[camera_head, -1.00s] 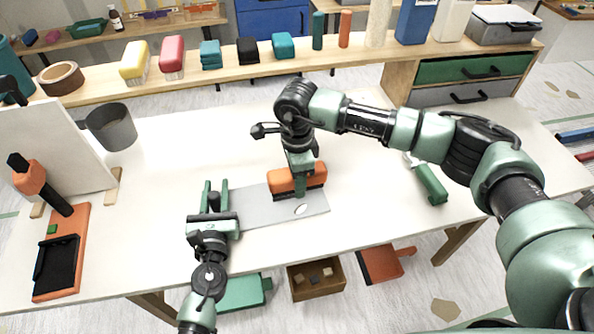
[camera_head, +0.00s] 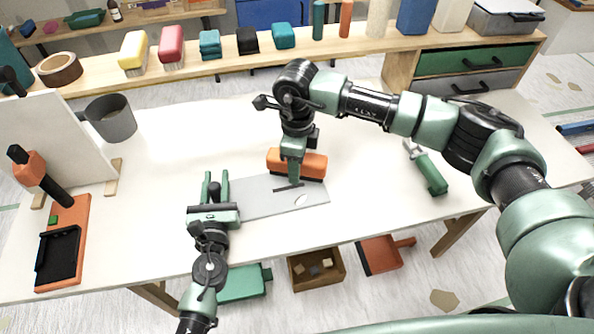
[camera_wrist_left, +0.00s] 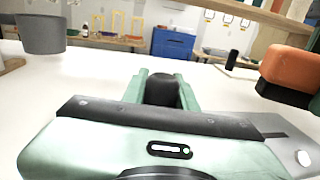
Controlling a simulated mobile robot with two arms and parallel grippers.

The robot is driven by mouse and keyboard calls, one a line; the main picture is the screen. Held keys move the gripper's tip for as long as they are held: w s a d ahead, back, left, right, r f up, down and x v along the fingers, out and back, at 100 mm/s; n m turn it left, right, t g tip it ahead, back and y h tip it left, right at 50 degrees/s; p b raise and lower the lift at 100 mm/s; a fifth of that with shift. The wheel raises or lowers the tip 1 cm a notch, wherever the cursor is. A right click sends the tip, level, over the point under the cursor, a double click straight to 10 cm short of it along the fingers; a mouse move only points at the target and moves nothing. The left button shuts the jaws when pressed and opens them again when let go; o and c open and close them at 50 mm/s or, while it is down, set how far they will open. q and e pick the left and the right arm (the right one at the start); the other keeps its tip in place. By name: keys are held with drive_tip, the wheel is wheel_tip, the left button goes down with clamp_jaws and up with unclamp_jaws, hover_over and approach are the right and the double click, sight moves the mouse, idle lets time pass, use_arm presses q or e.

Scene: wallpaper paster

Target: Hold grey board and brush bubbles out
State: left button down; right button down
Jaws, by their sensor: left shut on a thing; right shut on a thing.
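The flat grey board (camera_head: 262,199) lies on the white table; it also shows in the left wrist view (camera_wrist_left: 268,124). A pale oval bubble (camera_head: 301,199) is on its right part, also visible in the left wrist view (camera_wrist_left: 302,158). My left gripper (camera_head: 215,184) is at the board's left end, shut on it; the contact is partly hidden. My right gripper (camera_head: 291,180) is shut on the orange brush (camera_head: 297,160) with dark bristles, which also shows in the left wrist view (camera_wrist_left: 292,66). The brush is at the board's far edge, beyond the bubble, seemingly raised.
A green-handled tool (camera_head: 431,174) lies to the right. A grey cup (camera_head: 111,118), a white leaning panel (camera_head: 55,140) and an orange-black tool (camera_head: 62,245) are on the left. A wooden shelf (camera_head: 340,58) runs along the back.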

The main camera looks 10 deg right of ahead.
sight(303, 207)
use_arm(q)
drive_tip(key=shift+s+f, duration=0.1)
drive_tip(key=shift+f, duration=0.15)
use_arm(e)
wheel_tip(303, 207, up, 2)
drive_tip(key=m, duration=0.3)
drive_tip(key=shift+f+m, duration=0.1)
drive_tip(key=shift+m, duration=0.2)
wheel_tip(303, 207, down, 8)
drive_tip(key=shift+s+r, duration=0.1)
drive_tip(key=s, duration=0.5)
drive_tip(key=shift+d, duration=0.15)
drive_tip(key=shift+r, duration=0.15)
drive_tip(key=w, duration=0.5)
drive_tip(key=shift+w, duration=0.1)
drive_tip(key=s, duration=0.6)
wheel_tip(303, 207, up, 8)
drive_tip(key=shift+w, duration=0.2)
